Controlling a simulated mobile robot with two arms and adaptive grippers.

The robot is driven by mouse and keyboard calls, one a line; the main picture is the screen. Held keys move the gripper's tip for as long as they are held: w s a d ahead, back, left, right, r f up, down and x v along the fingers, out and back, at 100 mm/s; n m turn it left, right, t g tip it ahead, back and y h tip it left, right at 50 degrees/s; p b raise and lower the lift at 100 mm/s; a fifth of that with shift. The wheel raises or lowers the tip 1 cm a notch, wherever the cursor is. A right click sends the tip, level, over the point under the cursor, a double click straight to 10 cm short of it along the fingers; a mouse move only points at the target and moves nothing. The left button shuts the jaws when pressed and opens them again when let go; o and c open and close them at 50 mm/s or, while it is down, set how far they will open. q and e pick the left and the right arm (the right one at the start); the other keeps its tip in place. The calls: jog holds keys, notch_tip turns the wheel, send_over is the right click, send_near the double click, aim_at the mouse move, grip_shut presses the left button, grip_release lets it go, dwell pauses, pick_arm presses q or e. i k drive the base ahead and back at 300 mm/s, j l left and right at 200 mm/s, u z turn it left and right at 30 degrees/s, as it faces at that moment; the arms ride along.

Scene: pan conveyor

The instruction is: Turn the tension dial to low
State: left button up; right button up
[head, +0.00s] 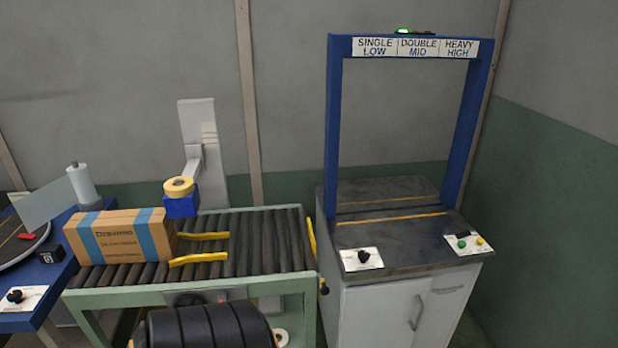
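A black dial (364,257) sits on a white plate at the front left of the dark top of the strapping machine (400,240). Its pointer and plate markings are too small to read. A sign (417,48) on the blue arch above reads SINGLE LOW, DOUBLE MID and HEAVY HIGH. A second black dial (15,296) sits on a white plate on the blue table at the far left. I cannot read its setting either. Neither of my grippers is in view, and nothing touches either dial.
A green button (462,244) and a yellow one are at the machine's right front. A cardboard box (121,236) with blue bands lies on the roller conveyor (262,245), near yellow guides. A dark ribbed cylinder (205,328) is at the bottom edge. The machine's top under the arch is clear.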

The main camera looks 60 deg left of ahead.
aim_at(363, 255)
jog(key=u, duration=1.65)
